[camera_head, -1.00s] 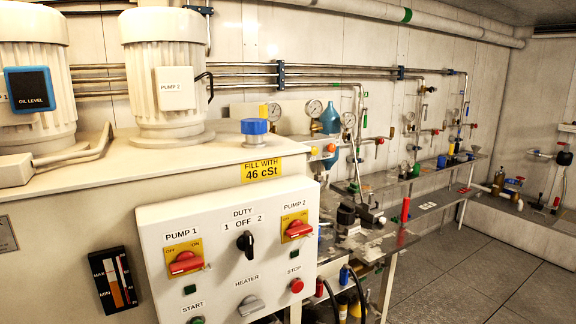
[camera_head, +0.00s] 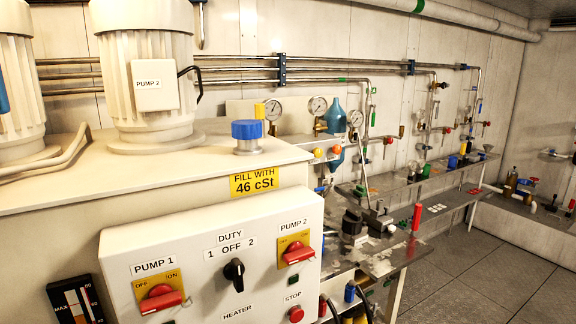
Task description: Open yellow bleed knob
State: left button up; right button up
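No knob carries a readable bleed label, so I cannot tell which yellow part is the bleed knob. A small yellow knob (camera_head: 336,149) sits beside an orange knob (camera_head: 318,153) on a pale block below the pressure gauges, behind the tank's right end. A yellow upright cylinder (camera_head: 260,111) stands behind the blue cap on the tank. A small yellow part (camera_head: 452,162) shows further back on the long bench. Neither of my grippers is in view.
A white control box (camera_head: 215,262) with red switches juts out in front of the cream tank (camera_head: 50,192). A blue cap (camera_head: 248,130) and a pump motor (camera_head: 148,70) stand on the tank. A metal bench (camera_head: 385,262) runs along the wall. Grey floor (camera_head: 470,270) at right is clear.

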aim_at(318, 152)
jog(key=i+l, duration=0.4)
jog(key=l, duration=0.2)
jog(key=i+l, duration=0.4)
jog(key=l, duration=0.15)
